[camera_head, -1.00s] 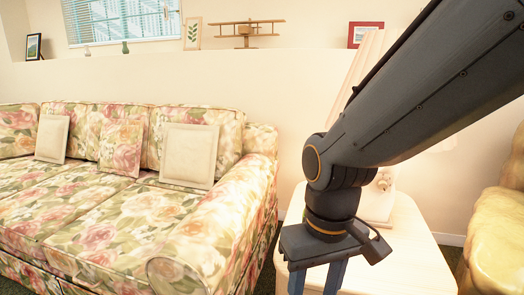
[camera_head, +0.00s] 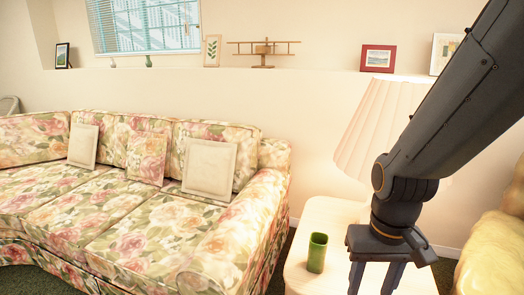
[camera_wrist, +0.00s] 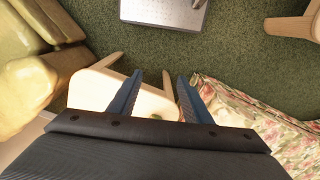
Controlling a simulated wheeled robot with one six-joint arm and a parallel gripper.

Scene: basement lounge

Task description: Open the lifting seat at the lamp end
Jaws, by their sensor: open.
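The floral sofa (camera_head: 250,225) stands at the left. Its seat cushion at the lamp end (camera_head: 150,235) lies flat and level with the other seats, beside the right armrest. The pleated lamp (camera_head: 375,125) stands on the pale side table (camera_head: 300,283) right of the sofa. My gripper (camera_head: 376,284) is open and empty, pointing down in front of the lamp and over the table, right of the sofa. In the wrist view my gripper's blue fingers (camera_wrist: 160,75) are apart with the pale table between them. The sofa (camera_wrist: 290,125) shows at lower right there.
A green cup (camera_head: 317,252) stands on the table, close left of my gripper. A yellowish padded seat (camera_head: 490,245) is at the right. Cushions (camera_head: 209,166) lean on the sofa back. Green carpet (camera_wrist: 205,65) shows open in the wrist view.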

